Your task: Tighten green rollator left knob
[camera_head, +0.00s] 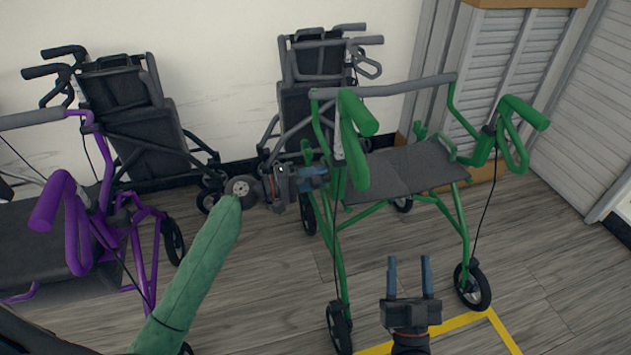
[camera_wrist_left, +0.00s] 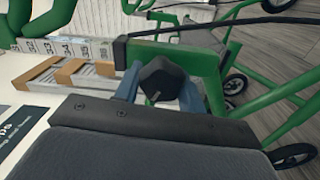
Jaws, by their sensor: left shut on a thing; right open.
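The green rollator (camera_head: 460,220) stands upright on the floor, right of centre in the head view. Its frame also fills much of the left wrist view (camera_wrist_left: 205,62). My left gripper (camera_head: 322,177) is at the rollator's left side post, below the left handle (camera_head: 352,140). In the left wrist view, its blue fingers are shut on a dark, faceted knob (camera_wrist_left: 163,82) on the green post. In the head view that knob is hidden behind the fingers and frame. My right gripper (camera_head: 410,268) is open and empty, in front of the rollator and apart from it.
A purple rollator (camera_head: 75,225) stands at the left. Two dark folded walkers (camera_head: 130,110) (camera_head: 308,95) stand along the white wall. Grey shutters (camera_head: 505,75) are behind the green rollator. Yellow tape (camera_head: 460,323) marks the floor; bare floor lies at the right.

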